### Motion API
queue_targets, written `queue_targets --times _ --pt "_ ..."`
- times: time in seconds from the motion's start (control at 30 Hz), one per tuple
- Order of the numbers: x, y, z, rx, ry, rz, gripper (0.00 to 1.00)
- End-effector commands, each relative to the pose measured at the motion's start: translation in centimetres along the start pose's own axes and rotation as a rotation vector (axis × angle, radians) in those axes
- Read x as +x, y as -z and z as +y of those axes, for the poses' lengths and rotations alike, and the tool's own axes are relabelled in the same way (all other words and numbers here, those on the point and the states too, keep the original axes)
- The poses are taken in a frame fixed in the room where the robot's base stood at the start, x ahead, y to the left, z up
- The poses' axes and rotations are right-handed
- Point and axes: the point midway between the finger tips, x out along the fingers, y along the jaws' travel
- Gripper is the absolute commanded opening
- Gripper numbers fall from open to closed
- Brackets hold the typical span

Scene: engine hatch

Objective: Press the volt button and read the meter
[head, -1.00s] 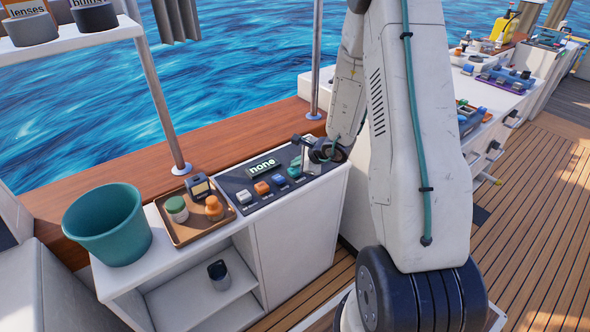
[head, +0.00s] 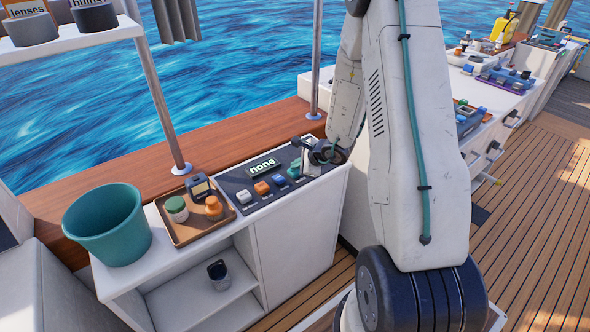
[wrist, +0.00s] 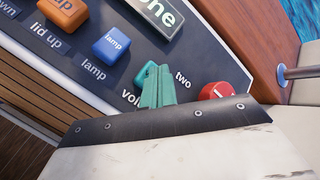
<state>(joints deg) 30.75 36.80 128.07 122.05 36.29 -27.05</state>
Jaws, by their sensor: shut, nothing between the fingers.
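The control panel (head: 243,184) has a small meter display (head: 263,166) that reads "none". In the wrist view only the display's end (wrist: 160,14) shows, with "ne" in it. The teal volt button (wrist: 145,72) is partly hidden behind my fingers, and its label (wrist: 130,98) is partly covered. It also shows in the head view (head: 293,172). My gripper (wrist: 158,84) is shut and empty, its teal fingertips overlapping the volt button in the wrist view. I cannot tell whether they touch it.
A blue lamp button (wrist: 111,46) and an orange lid-up button (wrist: 64,12) lie left of the volt button; a red button (wrist: 217,91) is to its right. A tray (head: 183,238) with small items and a teal bucket (head: 108,225) stand left of the panel.

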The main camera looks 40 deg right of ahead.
Motion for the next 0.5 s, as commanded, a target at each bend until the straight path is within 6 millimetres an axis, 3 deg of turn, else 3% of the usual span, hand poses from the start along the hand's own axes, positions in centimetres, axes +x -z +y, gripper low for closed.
queue_targets --times 0.5 --pt "0.47 0.37 0.39 0.001 -0.001 0.001 0.0"
